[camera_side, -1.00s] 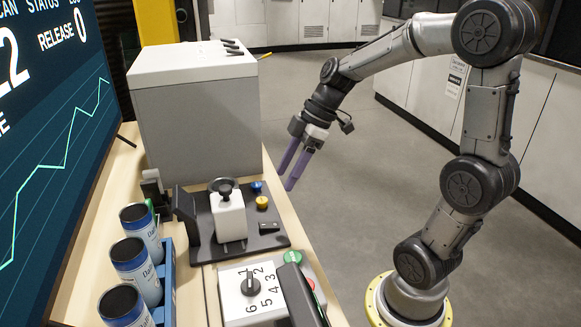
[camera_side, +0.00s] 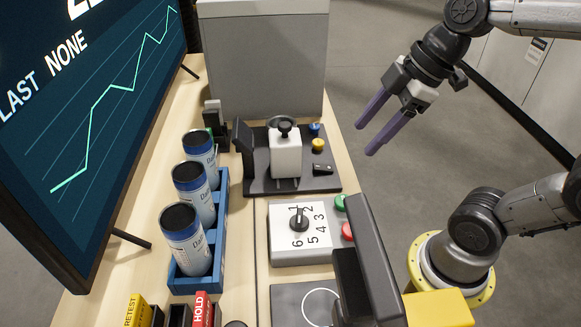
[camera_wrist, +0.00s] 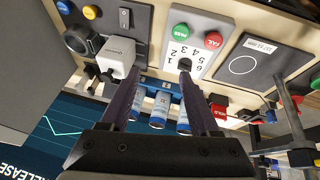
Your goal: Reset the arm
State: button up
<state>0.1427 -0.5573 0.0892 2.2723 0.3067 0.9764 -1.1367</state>
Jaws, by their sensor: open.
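My gripper (camera_side: 370,128) is in the upper right of the side view, above the grey floor just right of the table edge. Its two purple fingers are apart with nothing between them. In the wrist view the fingers of my gripper (camera_wrist: 155,100) frame the bench, with the cans behind. My arm is bent, and its upper part leaves the side view at the right.
A blue rack (camera_side: 222,235) holds three cans (camera_side: 187,238). A white block with a black knob (camera_side: 285,155), a numbered dial panel (camera_side: 299,229) and a grey box (camera_side: 262,65) stand on the bench. A dark upright panel (camera_side: 375,255) stands in front. A large screen (camera_side: 85,120) is at left.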

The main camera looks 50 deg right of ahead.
jog(key=s+d+f+m+t+h, duration=0.1)
jog(key=s+m, duration=0.4)
jog(key=m, duration=0.5)
jog(key=shift+s+d+f+h, duration=0.25)
jog(key=shift+d+f+h, duration=0.35)
jog(key=shift+d+f, duration=0.15)
